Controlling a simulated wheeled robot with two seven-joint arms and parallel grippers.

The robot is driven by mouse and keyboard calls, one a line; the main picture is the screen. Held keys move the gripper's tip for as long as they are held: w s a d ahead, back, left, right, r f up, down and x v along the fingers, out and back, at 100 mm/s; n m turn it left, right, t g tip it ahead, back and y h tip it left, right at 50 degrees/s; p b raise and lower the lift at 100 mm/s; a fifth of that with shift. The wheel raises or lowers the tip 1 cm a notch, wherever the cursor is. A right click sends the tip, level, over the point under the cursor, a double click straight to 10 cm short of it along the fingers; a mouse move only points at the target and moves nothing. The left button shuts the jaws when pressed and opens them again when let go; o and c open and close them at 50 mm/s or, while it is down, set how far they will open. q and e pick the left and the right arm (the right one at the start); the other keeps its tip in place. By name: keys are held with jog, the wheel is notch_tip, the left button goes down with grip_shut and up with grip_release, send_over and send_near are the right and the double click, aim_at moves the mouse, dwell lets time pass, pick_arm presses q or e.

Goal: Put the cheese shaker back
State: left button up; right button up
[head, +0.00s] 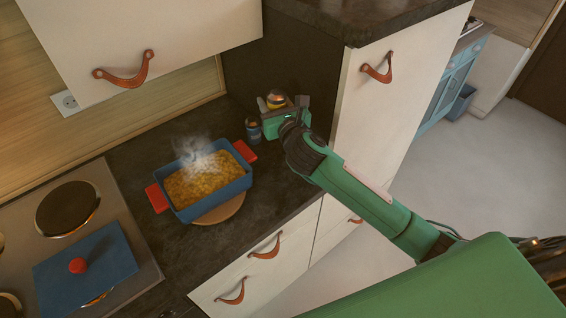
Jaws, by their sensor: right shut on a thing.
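My right gripper (288,106) is at the back of the dark counter, near the tall cupboard's side. It is shut on a small rounded container with a yellow and orange body, which I take to be the cheese shaker (275,99). Its lower part is hidden behind the gripper, so I cannot tell whether it touches the counter. A small blue jar (254,130) stands upright on the counter just left of the gripper. My left gripper is not in view.
A steaming blue baking dish (179,208) with red handles sits on a round wooden board (220,212). The hob (130,230) with a blue lid (85,268) is at left. A wall cupboard (150,45) overhangs the counter; a tall cupboard (385,110) stands at right.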

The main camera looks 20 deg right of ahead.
notch_tip(320, 180, down, 14)
jog(key=shift+a+b, duration=0.15)
jog(key=shift+b, duration=0.5)
jog(key=shift+f, duration=0.2)
notch_tip(320, 180, down, 4)
jog(key=shift+r+b, duration=0.15)
jog(key=shift+b, duration=0.55)
jog(key=shift+f, duration=0.35)
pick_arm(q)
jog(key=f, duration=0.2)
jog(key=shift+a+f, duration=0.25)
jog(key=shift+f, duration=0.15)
